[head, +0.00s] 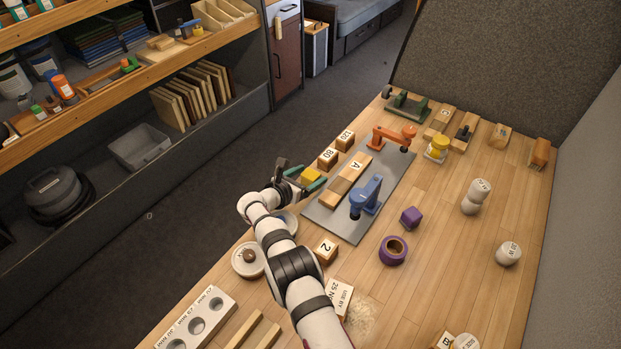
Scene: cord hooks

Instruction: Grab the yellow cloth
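A small yellow piece (311,175), which looks like the folded yellow cloth, lies at the left edge of the wooden table. My gripper (306,176) is over that edge, with its dark fingers on either side of the yellow piece. The fingers stand apart by about its width. I cannot tell whether they touch it or whether it is lifted off the table. The gripper's body hides part of the near side.
Blocks marked 80 (328,158) and 120 (345,140) stand just beyond the gripper. A grey plate (318,218) with a blue clamp (366,197) and an orange clamp (394,138) lies to the right. A purple ring (393,250) sits nearer.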

